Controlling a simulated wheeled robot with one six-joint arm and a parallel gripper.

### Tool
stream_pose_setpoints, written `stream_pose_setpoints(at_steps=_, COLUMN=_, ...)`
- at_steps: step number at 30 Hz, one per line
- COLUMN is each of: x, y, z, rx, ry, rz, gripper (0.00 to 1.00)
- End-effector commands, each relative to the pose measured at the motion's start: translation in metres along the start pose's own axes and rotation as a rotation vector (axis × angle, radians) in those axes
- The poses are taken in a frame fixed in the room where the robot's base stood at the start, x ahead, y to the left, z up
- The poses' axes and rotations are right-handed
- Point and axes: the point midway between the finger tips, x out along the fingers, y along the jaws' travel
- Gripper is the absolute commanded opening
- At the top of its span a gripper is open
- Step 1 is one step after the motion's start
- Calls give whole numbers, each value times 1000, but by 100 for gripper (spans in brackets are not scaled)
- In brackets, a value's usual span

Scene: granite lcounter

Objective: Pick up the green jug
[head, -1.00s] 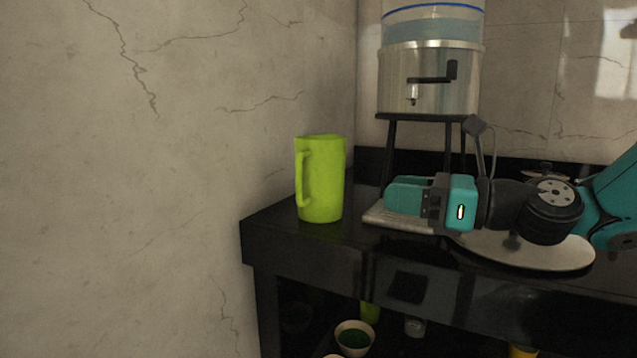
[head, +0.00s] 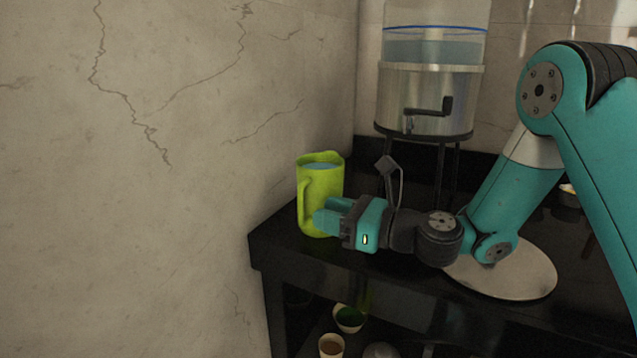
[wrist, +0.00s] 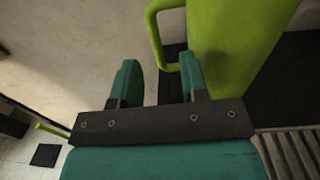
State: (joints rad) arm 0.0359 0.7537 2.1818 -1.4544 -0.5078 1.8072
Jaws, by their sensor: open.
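The green jug (head: 329,183) stands upright at the left end of the dark counter, close to the wall, in the head view. Its inside looks bluish, and its handle is on the left. My gripper (head: 319,214) is in front of the jug's lower half and hides part of it. In the wrist view, my gripper (wrist: 158,72) is open, with a finger on each side of a gap. The jug's body (wrist: 232,45) is ahead to the right, and its handle (wrist: 155,35) is ahead of the gap. The right finger overlaps the handle's lower end; contact cannot be told.
A water dispenser (head: 425,95) on a dark stand is behind my arm. A round pale plate (head: 520,275) lies on the counter (head: 400,290) below my arm. The wall (head: 170,220) is close on the left. Bowls (head: 349,318) sit on a shelf underneath.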

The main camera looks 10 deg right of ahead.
Motion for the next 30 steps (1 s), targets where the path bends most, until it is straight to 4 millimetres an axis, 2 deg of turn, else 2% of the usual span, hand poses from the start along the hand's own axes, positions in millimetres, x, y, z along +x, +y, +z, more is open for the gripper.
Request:
stream_pose_setpoints(at_steps=5, x=10, y=1, z=0, rx=-1, ry=0, rz=2, gripper=41)
stream_pose_setpoints(at_steps=15, x=54, y=5, z=3, rx=-2, ry=0, rz=2, gripper=41)
stream_pose_setpoints(at_steps=23, x=58, y=4, z=2, rx=-1, ry=0, rz=0, gripper=41)
stream_pose_setpoints(at_steps=24, x=58, y=4, z=2, rx=-1, ry=0, rz=0, gripper=36)
stream_pose_setpoints(at_steps=29, x=58, y=4, z=2, rx=0, ry=0, rz=0, gripper=0)
stream_pose_setpoints(at_steps=30, x=58, y=4, z=2, rx=0, ry=0, rz=0, gripper=0)
